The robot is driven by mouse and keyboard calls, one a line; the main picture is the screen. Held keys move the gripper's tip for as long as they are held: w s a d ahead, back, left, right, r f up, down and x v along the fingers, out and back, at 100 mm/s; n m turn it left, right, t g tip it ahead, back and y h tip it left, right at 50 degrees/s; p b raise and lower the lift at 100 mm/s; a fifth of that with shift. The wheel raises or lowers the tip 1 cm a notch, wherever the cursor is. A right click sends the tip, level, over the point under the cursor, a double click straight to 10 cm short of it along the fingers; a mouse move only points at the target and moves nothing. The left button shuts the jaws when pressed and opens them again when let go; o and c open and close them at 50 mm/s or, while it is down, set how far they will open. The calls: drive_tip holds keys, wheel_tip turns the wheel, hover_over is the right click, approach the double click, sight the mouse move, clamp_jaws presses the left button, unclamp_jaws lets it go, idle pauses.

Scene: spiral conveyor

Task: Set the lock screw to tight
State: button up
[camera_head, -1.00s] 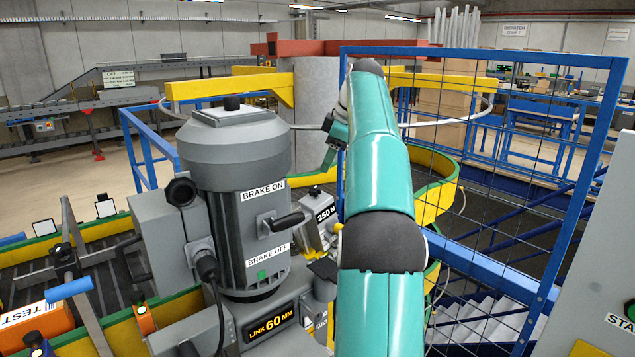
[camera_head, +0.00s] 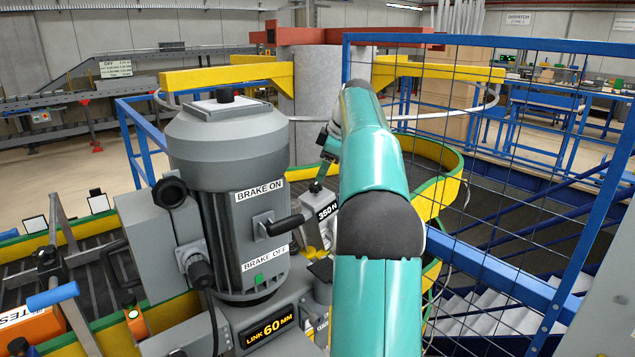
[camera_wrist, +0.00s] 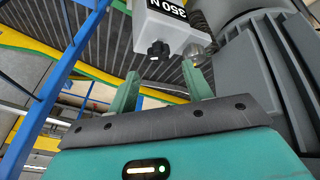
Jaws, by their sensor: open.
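A grey-white box labelled 350 N (camera_head: 318,228) sits beside the grey motor (camera_head: 228,160) in the head view. In the wrist view the same box (camera_wrist: 172,25) has a black knob (camera_wrist: 158,49) on its lower face, which looks like the lock screw. A round silver part (camera_wrist: 196,50) is beside it. My gripper (camera_wrist: 162,82) is open, its two green fingers apart and nothing visible between them. The black knob appears beyond the fingertips, between their lines. The screw's setting cannot be read.
The motor housing stands close on the left of my arm, with a black brake lever (camera_head: 285,225) sticking out. A blue mesh fence (camera_head: 480,150) stands close on the right. Yellow-green conveyor rails (camera_head: 437,190) curve behind. A LINK 60 MM display (camera_head: 268,328) is in front.

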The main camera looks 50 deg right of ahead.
sight(316, 185)
drive_tip(key=x, duration=0.6)
drive_tip(key=shift+s, duration=0.1)
drive_tip(key=c, duration=1)
